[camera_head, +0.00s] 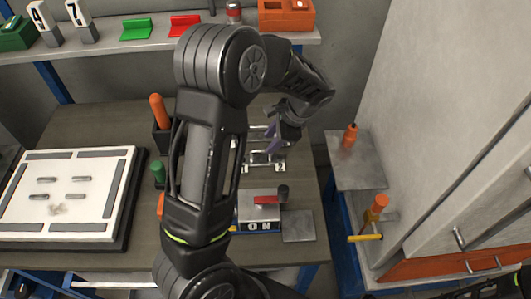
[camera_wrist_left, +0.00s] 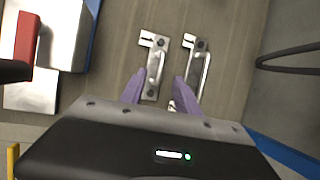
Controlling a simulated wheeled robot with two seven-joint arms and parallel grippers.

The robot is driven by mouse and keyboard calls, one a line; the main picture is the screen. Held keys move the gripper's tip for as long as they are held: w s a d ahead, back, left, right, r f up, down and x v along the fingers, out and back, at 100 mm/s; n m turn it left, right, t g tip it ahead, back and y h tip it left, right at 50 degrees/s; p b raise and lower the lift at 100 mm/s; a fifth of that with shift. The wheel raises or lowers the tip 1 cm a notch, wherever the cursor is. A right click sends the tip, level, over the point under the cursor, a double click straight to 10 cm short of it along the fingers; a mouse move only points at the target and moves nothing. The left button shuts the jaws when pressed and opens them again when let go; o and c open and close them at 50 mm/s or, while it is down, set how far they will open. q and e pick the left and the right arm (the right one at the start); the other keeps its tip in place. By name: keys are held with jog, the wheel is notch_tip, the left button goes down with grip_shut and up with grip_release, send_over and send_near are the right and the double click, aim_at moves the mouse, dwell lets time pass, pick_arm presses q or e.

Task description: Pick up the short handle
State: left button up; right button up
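Two metal handles lie side by side on the table in the left wrist view, a left one (camera_wrist_left: 154,66) and a right one (camera_wrist_left: 196,68). I cannot surely tell which is the short one. In the head view the metal handles (camera_head: 265,163) are partly hidden by my left arm. My left gripper (camera_head: 273,143) hovers over them, its purple fingertips apart; in the left wrist view the fingers (camera_wrist_left: 158,90) are open beside the lower ends of the handles. Nothing shows held between them. My right gripper is not in view.
A white board (camera_head: 68,152) lies on the table at the left. Orange (camera_head: 158,110) and green (camera_head: 158,172) grips stand nearby. A switch box with a red top (camera_head: 266,201) and a metal plate (camera_head: 298,226) are near the front. A grey cabinet (camera_head: 440,110) stands at the right.

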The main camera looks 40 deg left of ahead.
aim_at(263, 150)
pick_arm(q)
jog(key=shift+b+x, duration=0.9)
jog(key=shift+x, duration=0.45)
jog(key=b+x, duration=0.3)
jog(key=x, duration=0.2)
jog(key=shift+f+b, duration=0.15)
jog(key=shift+b, duration=0.2)
jog(key=shift+c, duration=0.6)
grip_shut()
